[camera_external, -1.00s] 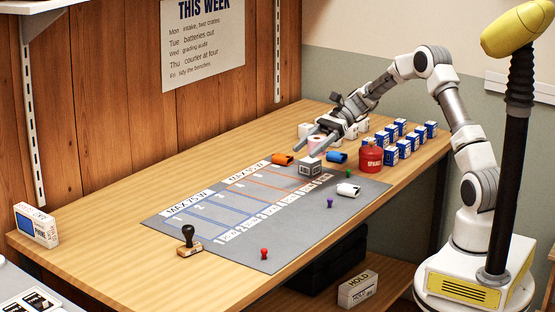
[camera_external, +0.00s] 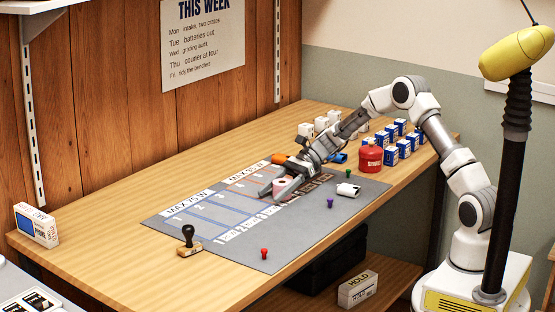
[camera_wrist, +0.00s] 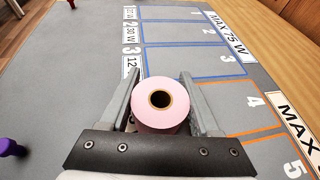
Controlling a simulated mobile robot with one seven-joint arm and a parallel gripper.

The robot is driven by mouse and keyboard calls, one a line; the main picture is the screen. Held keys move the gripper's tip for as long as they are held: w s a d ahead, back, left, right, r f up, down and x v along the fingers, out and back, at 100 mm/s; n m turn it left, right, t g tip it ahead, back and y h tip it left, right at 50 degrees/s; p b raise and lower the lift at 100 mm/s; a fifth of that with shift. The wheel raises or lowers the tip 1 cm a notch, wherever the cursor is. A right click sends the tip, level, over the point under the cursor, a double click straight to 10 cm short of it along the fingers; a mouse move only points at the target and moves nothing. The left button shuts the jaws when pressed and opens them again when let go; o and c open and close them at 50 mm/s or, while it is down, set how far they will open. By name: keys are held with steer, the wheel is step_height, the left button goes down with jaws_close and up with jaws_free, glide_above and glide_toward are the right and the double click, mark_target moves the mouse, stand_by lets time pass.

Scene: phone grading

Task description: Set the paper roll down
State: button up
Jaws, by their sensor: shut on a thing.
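The paper roll (camera_wrist: 146,116) is pale pink with a dark hollow core. It sits between the two fingers of my gripper (camera_wrist: 160,103) in the wrist view, its round end facing the camera. In the external view my gripper (camera_external: 279,190) is low over the grey mat (camera_external: 285,250), near the inner ends of the marked lanes, with the pink roll (camera_external: 281,184) between its fingers. I cannot tell whether the roll touches the mat. Part of the roll is hidden by the fingers.
The mat's front left is mostly clear.

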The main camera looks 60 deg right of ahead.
steer(key=o, duration=1.4)
